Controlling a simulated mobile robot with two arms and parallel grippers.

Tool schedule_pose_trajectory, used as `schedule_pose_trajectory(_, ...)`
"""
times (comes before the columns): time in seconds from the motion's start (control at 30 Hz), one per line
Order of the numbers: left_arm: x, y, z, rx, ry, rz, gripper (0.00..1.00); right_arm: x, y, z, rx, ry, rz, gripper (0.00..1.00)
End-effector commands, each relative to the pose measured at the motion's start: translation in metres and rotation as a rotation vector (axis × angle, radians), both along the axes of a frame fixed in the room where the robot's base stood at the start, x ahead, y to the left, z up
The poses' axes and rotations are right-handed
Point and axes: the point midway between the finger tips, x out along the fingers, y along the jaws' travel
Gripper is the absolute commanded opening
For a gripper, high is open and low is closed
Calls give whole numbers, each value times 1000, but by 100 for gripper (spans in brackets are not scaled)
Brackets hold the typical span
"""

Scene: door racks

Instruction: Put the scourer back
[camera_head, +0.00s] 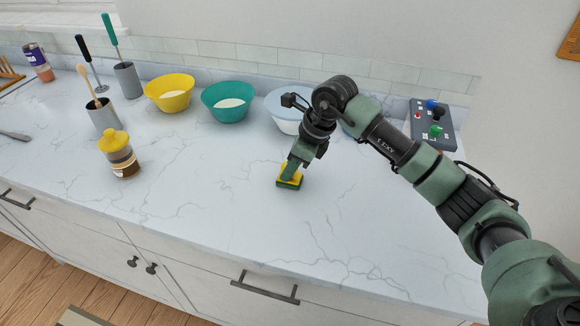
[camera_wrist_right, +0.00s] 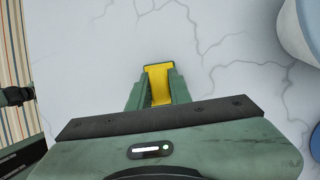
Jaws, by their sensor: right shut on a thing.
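The scourer (camera_head: 289,183) is a small block, yellow on top with a dark green base, at the middle of the marble counter. My right gripper (camera_head: 292,172) comes down on it from above and is shut on it. In the right wrist view the yellow scourer (camera_wrist_right: 159,82) lies between the two green fingers of my right gripper (camera_wrist_right: 158,92). I cannot tell whether the scourer touches the counter. My left gripper is in neither view.
A yellow bowl (camera_head: 170,94), a teal bowl (camera_head: 229,101) and a pale blue bowl (camera_head: 284,104) line the back. A yellow-lidded jar (camera_head: 119,154) and utensil holders stand left. A button box (camera_head: 433,124) is at the right. The counter's front middle (camera_head: 230,220) is clear.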

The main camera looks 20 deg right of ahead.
Motion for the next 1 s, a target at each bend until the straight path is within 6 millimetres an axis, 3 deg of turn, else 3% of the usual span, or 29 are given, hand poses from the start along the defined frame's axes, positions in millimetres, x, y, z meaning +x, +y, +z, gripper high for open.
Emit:
schedule_pose_trajectory(0.07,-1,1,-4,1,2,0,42,0,0,-3,0,0,0,0)
schedule_pose_trajectory(0.1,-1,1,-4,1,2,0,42,0,0,-4,0,0,0,22)
schedule_pose_trajectory(0.17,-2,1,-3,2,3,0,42,0,0,-2,0,0,0,39)
schedule_pose_trajectory(0.2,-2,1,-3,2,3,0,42,0,0,-2,0,0,0,41)
schedule_pose_trajectory(0.63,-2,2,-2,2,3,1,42,-1,-3,8,1,-4,-1,41)
schedule_pose_trajectory(1.0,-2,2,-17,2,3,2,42,-17,-27,77,0,-6,-1,41)
